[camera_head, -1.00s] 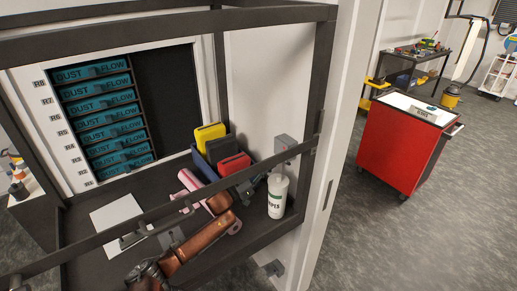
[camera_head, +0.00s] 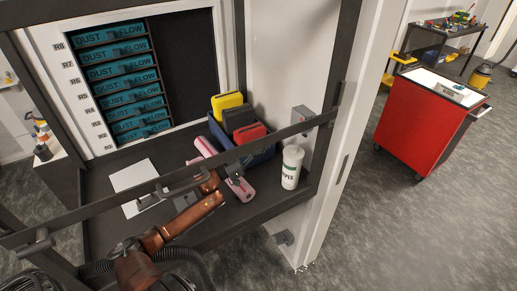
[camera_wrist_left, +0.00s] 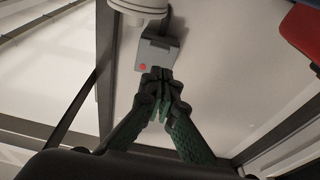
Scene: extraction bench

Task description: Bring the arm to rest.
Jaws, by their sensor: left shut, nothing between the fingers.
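My left arm, copper-coloured, comes in from the lower left of the head view over the bench. My left gripper (camera_head: 236,174) is partly hidden behind the dark frame bar there, above a pink cylindrical object. In the left wrist view the two green-padded fingers (camera_wrist_left: 160,82) are together at the tips, with nothing between them. They point toward a grey box with a red button (camera_wrist_left: 155,52), which also shows on the wall in the head view (camera_head: 303,124). My right gripper is not in view.
On the bench are a white wipes tub (camera_head: 291,168), a blue bin (camera_head: 262,150) with yellow, dark and red cases, the pink object (camera_head: 239,189) and a white sheet (camera_head: 133,178). A dark frame bar (camera_head: 100,211) crosses in front. A red cart (camera_head: 415,125) stands right on open floor.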

